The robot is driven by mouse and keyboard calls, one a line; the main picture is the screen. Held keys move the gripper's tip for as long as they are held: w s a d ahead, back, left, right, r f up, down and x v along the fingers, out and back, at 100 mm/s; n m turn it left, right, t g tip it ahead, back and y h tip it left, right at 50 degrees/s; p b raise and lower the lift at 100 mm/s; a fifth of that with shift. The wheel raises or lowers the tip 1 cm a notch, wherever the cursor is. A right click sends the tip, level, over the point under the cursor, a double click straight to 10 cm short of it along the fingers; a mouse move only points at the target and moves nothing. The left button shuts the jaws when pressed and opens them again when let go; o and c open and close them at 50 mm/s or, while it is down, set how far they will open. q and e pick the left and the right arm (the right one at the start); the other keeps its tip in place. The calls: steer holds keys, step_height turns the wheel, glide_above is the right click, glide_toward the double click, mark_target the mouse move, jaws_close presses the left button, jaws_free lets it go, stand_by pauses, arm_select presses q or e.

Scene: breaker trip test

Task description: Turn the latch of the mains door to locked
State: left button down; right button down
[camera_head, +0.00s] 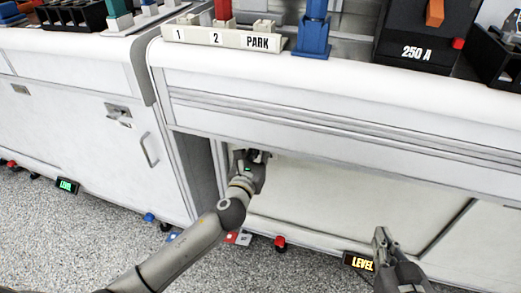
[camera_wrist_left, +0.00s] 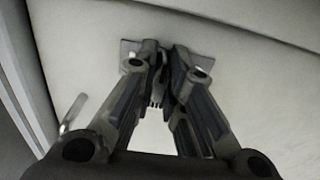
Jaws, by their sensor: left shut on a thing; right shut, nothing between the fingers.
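My left gripper (camera_head: 257,156) reaches in under the bench's front edge to a pale cabinet door (camera_head: 315,190). In the left wrist view my left gripper (camera_wrist_left: 163,58) has its fingers closed at a small metal latch plate (camera_wrist_left: 128,50) on the pale door panel. It is shut on the latch, whose turning part is mostly hidden between the fingers, so its angle cannot be told. A bar handle (camera_wrist_left: 73,113) shows at the lower left there. My right gripper (camera_head: 382,240) is shut and empty, low in front of the same cabinet.
A left cabinet has its own latch (camera_head: 118,113) and handle (camera_head: 149,150). The bench top bears a "1 2 PARK" rack (camera_head: 215,37), a blue piece (camera_head: 314,35) and a black "250 A" unit (camera_head: 420,35). A "LEVEL" sign (camera_head: 358,262) sits low near my right gripper.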

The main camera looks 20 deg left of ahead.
stand_by(0.4)
arm_select(q)
steer(key=shift+n, duration=1)
arm_select(e)
steer(key=shift+r, duration=0.15)
arm_select(q)
steer(key=shift+n, duration=1)
arm_select(e)
steer(key=shift+w+a+r, duration=0.1)
arm_select(q)
steer(key=shift+n, duration=1)
arm_select(e)
steer(key=shift+r+t, duration=0.2)
steer(key=shift+t, duration=0.1)
arm_select(q)
steer(key=shift+f, duration=0.1)
